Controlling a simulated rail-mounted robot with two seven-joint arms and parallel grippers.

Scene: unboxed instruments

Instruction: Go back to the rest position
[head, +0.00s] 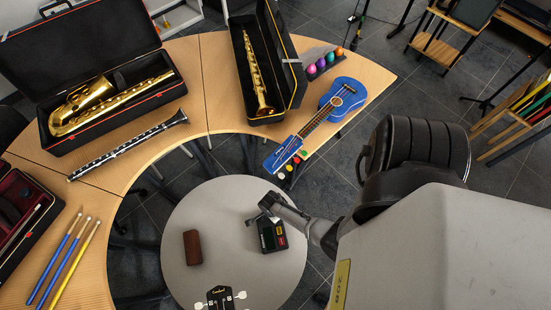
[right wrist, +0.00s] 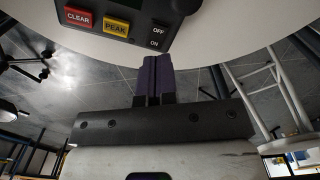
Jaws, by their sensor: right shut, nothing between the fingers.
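My right gripper shows in the right wrist view (right wrist: 157,78) with its two dark purple fingers pressed together and nothing between them. In the head view, the end of my right arm reaches in from the right over the round grey table (head: 225,200). It is beside a small dark device (head: 270,236). In the right wrist view the device (right wrist: 125,22) shows a red CLEAR button, a yellow PEAK button and an ON/OFF switch. The fingertips are near the table's edge, apart from the device. My left gripper is not in view.
A brown block (head: 192,247) and a dark headstock (head: 220,297) are on or by the round table. The curved wooden table (head: 190,66) holds a cased saxophone (head: 110,100), a clarinet (head: 130,145), another cased brass instrument (head: 256,75), a blue ukulele (head: 318,120), colored eggs (head: 325,64) and mallets (head: 65,260).

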